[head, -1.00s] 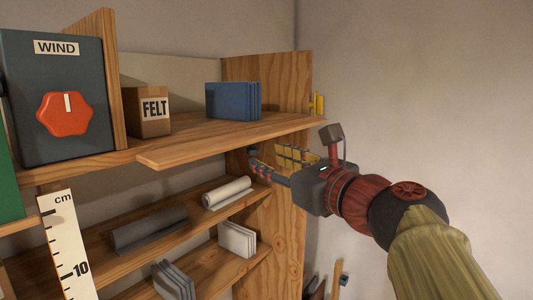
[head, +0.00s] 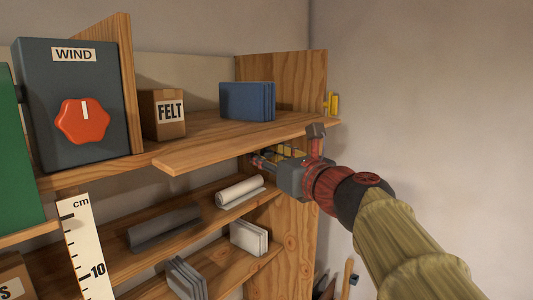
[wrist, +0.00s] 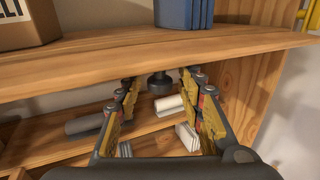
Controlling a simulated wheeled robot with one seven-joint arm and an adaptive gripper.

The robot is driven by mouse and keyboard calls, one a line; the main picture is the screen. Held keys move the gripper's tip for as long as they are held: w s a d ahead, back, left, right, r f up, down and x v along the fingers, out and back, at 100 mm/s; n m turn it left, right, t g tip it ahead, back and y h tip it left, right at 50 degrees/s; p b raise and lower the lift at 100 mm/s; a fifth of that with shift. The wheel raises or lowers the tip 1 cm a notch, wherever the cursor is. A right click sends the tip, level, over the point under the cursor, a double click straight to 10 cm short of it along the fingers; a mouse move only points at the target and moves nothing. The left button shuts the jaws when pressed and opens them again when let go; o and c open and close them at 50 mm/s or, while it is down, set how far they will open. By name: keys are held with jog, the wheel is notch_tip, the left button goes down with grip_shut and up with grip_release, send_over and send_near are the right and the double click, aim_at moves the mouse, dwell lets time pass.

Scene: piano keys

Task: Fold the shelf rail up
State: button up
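The shelf rail (head: 240,147) is a long wooden strip along the front of the upper shelf. It sticks out flat, roughly level with the shelf. In the wrist view the rail (wrist: 150,65) crosses above the fingers. My gripper (head: 268,158) is below the rail near its right part, and the rail hides some of it. In the wrist view my gripper (wrist: 165,88) is open, its yellow-padded fingers wide apart. A dark round knob (wrist: 160,84) shows between the fingers under the wood; I cannot tell what it is fixed to. Nothing is held.
On the upper shelf stand blue books (head: 247,101), a FELT box (head: 163,114) and a WIND box (head: 72,105) with a red knob. A yellow fitting (head: 333,103) is at the right end. The lower shelf holds a white roll (head: 240,191).

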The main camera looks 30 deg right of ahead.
jog(key=shift+c, duration=1.3)
grip_shut()
